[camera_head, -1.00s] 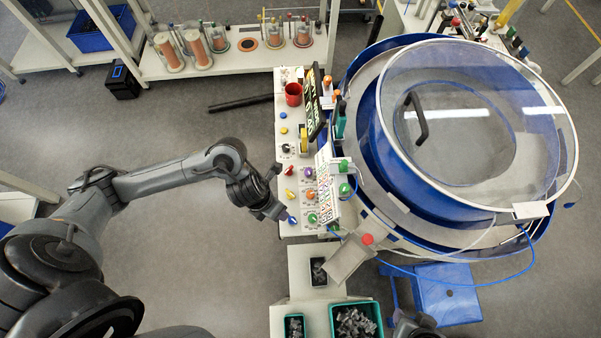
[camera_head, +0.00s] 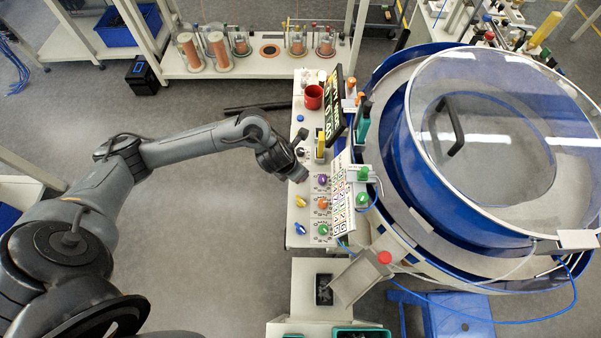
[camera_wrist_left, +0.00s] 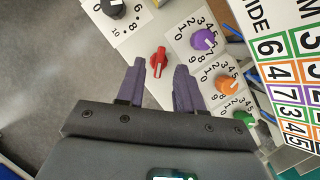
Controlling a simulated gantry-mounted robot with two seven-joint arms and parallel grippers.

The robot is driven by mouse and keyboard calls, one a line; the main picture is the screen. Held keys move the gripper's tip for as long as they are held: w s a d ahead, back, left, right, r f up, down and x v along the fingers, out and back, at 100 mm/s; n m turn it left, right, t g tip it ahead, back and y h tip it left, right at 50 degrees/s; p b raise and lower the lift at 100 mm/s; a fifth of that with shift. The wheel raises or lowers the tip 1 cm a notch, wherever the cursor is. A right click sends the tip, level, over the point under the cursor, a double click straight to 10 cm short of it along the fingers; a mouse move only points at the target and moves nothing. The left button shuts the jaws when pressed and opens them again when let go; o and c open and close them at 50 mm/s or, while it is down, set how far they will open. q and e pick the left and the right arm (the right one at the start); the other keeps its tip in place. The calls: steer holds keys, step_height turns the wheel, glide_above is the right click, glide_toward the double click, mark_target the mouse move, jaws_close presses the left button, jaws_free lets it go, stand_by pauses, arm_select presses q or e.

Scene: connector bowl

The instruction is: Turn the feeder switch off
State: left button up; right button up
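The white control panel (camera_head: 297,242) carries a yellow switch (camera_head: 301,202) and a blue switch (camera_head: 300,229) along its left edge. A red switch (camera_wrist_left: 158,62) shows in the left wrist view, its long handle lying roughly in line with the fingers. In the head view the red switch is hidden by my left gripper (camera_head: 301,175). In the wrist view my left gripper (camera_wrist_left: 160,82) is open, its two purple-grey fingers apart, with the red switch just beyond and between the tips. I see no contact with it. I cannot read which switch is the feeder's. My right gripper is out of view.
Purple (camera_head: 322,180), orange (camera_head: 323,203) and green (camera_head: 323,229) dials stand right of the switches. A black dial (camera_wrist_left: 113,8) lies beyond the red switch. The blue bowl feeder (camera_head: 450,190) is at right.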

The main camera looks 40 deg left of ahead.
arm_select(q)
steer(key=shift+x, duration=1.4)
jaws_close()
